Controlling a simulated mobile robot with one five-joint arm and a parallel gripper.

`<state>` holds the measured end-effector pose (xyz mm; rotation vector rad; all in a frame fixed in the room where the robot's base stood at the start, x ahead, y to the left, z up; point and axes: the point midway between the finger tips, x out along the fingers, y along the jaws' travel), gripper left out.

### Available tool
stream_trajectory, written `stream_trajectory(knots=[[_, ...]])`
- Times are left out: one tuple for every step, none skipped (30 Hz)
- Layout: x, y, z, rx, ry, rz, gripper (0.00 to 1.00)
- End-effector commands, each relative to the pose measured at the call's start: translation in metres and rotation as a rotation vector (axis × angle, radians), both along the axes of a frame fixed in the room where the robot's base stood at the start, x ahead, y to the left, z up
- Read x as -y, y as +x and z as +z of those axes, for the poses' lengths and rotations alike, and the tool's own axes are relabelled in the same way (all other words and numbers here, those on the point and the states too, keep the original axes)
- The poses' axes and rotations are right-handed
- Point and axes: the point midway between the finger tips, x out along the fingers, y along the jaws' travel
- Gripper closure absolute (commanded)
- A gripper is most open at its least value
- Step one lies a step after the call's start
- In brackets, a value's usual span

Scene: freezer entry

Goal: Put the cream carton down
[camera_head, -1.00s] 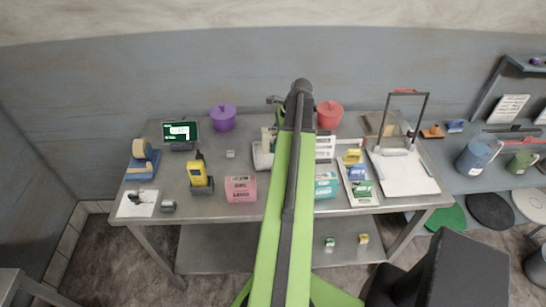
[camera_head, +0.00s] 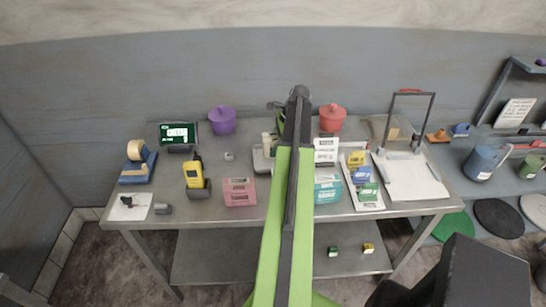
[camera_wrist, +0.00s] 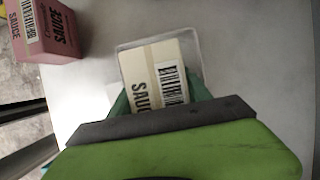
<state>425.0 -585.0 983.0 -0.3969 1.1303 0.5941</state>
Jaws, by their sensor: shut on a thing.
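The cream carton (camera_wrist: 142,66), with a barcode and the word "SAUCE", is between the dark green fingers of my gripper (camera_wrist: 160,98) in the wrist view. My gripper is shut on it. In the head view my green arm reaches over the steel table (camera_head: 220,157) and hides my gripper and most of the carton's surroundings.
A pink sauce carton (camera_head: 240,192) stands left of my arm and shows in the wrist view (camera_wrist: 45,30). A purple pot (camera_head: 222,122) and red pot (camera_head: 332,117) stand behind.

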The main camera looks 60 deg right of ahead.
Motion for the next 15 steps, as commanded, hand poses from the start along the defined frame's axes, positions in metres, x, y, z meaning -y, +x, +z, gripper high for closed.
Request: stream_trajectory(knots=[[0.000,0.000,-0.011,0.001,0.001,0.000,1.00],[0.000,0.000,-0.016,0.001,0.001,0.000,1.00],[0.000,0.000,-0.023,0.001,0.001,0.000,1.00],[0.000,0.000,-0.029,0.001,0.001,0.000,1.00],[0.000,0.000,-0.033,0.001,0.001,0.000,1.00],[0.000,0.000,-0.037,0.001,0.000,0.001,1.00],[0.000,0.000,-0.038,0.001,0.000,0.001,1.00],[0.000,0.000,-0.038,0.001,0.000,0.001,1.00],[0.000,0.001,-0.036,0.001,0.000,0.001,1.00],[0.000,0.001,-0.034,0.001,0.000,0.001,1.00],[0.000,0.001,-0.034,0.001,0.000,0.001,1.00],[0.000,0.001,-0.033,0.001,0.000,0.001,1.00],[-0.001,0.001,-0.033,0.001,0.000,0.001,1.00],[-0.001,0.001,-0.033,0.001,0.000,0.001,1.00],[-0.001,0.001,-0.034,0.001,0.000,0.001,1.00]])
